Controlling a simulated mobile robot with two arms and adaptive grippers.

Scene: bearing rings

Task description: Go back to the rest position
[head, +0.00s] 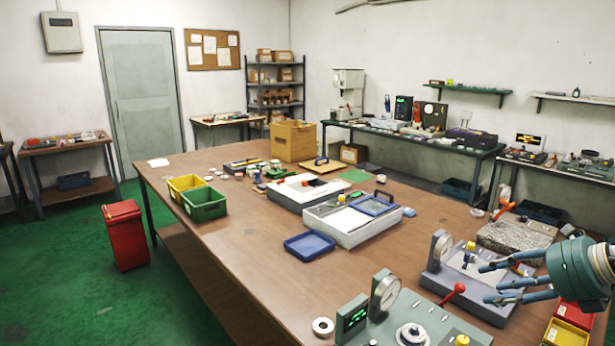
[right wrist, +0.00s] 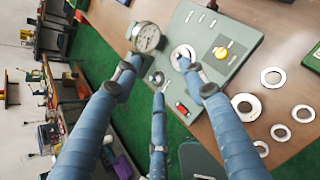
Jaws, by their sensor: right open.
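My right gripper (head: 488,283) reaches in from the right edge of the head view, above the right part of the table, with its fingers spread open and nothing between them. In the right wrist view its blue fingers (right wrist: 160,72) stand apart over a grey-green gauge station. That gauge station (head: 440,322) has a dial, a display and a round seat; it also shows in the right wrist view (right wrist: 222,40). A metal ring (head: 323,326) lies on the table left of the station. In the right wrist view several rings (right wrist: 273,77) lie on the wood. My left gripper is not in view.
The wooden table (head: 250,265) is bare at its front left. A blue tray (head: 310,246), a grey sorting case (head: 352,230) and yellow (head: 184,187) and green bins (head: 204,203) stand on it. A blue-grey gauge unit (head: 470,280) stands close to my right gripper.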

